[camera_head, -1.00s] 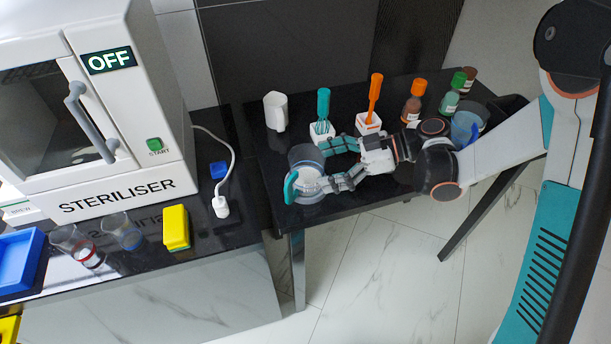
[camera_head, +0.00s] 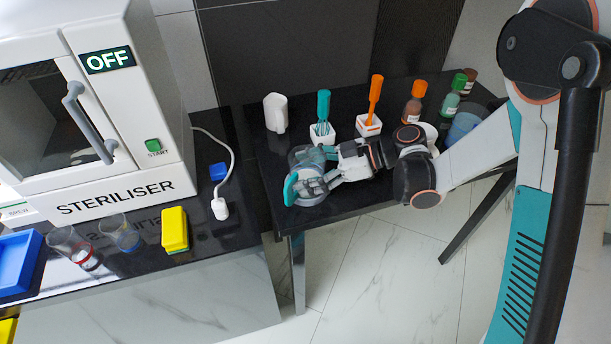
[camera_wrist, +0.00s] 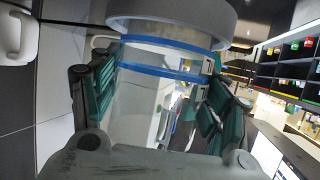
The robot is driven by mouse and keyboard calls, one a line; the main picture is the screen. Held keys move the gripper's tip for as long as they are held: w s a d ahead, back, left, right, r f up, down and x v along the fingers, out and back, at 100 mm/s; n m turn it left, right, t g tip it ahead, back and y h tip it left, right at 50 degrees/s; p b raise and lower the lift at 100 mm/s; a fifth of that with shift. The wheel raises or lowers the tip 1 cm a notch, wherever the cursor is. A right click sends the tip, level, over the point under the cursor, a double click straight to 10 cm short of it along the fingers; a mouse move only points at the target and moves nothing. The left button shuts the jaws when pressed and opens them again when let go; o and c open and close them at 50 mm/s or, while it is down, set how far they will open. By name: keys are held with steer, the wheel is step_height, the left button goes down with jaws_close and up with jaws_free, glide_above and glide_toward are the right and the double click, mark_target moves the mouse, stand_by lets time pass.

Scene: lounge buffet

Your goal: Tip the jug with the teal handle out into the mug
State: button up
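The clear jug (camera_head: 309,196) with a teal handle (camera_head: 290,188) stands upright near the left front corner of the black table. In the wrist view the see-through jug (camera_wrist: 135,110) shows blue bands and a grey rim. My gripper (camera_head: 316,170) reaches in from the right, with one finger on each side of the jug. The teal finger pads lie close along its wall in the wrist view (camera_wrist: 160,100); whether both press on it I cannot tell. A white mug (camera_head: 275,112) stands empty-handed of my gripper, behind the jug at the table's back left.
Behind the jug, white holders carry a teal whisk (camera_head: 323,105) and an orange-handled tool (camera_head: 375,92). Several bottles (camera_head: 413,105) and a bluish container (camera_head: 463,127) stand at the right. The steriliser counter (camera_head: 240,240) is at the left.

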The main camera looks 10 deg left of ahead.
mark_target(290, 162)
steer(key=c, duration=1.1)
steer(key=shift+o, duration=0.2)
steer(key=shift+r+p, duration=1.45)
steer(key=shift+r, duration=1.1)
